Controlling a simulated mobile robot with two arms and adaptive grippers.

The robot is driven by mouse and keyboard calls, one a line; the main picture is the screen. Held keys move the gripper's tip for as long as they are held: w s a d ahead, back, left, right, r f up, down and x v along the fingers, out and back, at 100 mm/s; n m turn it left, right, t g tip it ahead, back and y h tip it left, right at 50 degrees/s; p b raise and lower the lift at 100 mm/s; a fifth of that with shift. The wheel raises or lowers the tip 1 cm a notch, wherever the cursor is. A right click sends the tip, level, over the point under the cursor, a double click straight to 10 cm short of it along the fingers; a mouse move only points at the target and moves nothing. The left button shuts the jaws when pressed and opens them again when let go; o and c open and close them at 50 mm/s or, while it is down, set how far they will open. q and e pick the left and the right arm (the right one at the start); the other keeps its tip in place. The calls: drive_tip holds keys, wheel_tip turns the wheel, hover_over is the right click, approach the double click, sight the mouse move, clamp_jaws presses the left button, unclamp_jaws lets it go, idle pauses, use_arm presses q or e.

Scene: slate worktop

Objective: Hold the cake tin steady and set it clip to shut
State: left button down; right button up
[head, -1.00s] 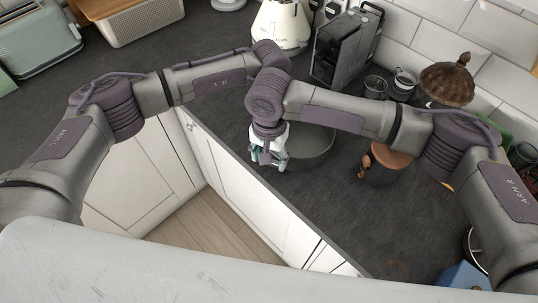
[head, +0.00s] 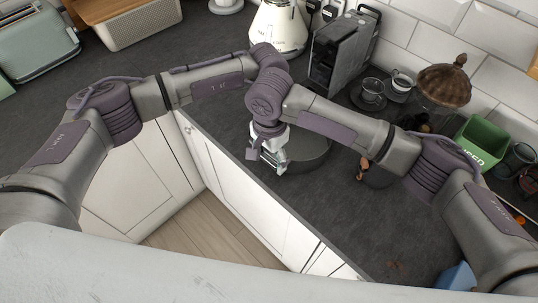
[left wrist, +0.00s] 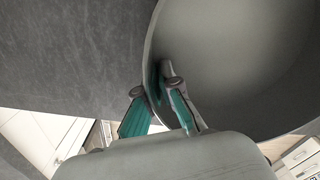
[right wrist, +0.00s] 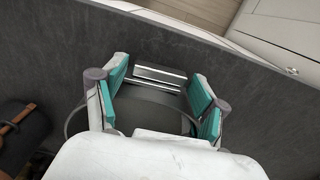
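The grey round cake tin (head: 312,158) stands on the slate worktop near its front edge, partly hidden by my right wrist. In the left wrist view the tin (left wrist: 235,70) fills the right side. My left gripper (left wrist: 155,90) has one finger inside and one outside the tin wall, closed on it. It is hidden in the head view. My right gripper (head: 268,160) is at the tin's front-left side. In the right wrist view my right gripper (right wrist: 162,92) has its fingers apart, on either side of the silver clip (right wrist: 160,75). I see no firm contact with the clip.
A dark pot (head: 379,177) is close on the right, and a green box (head: 482,141) farther right. The worktop's front edge is close.

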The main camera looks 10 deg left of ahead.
sight(270, 159)
drive_tip(key=shift+o, duration=0.4)
wheel_tip(270, 159, up, 12)
idle(0.4)
use_arm(q)
drive_tip(key=c, duration=1.2)
unclamp_jaws()
drive_tip(key=shift+c, duration=0.2)
drive_tip(key=shift+r, duration=0.15)
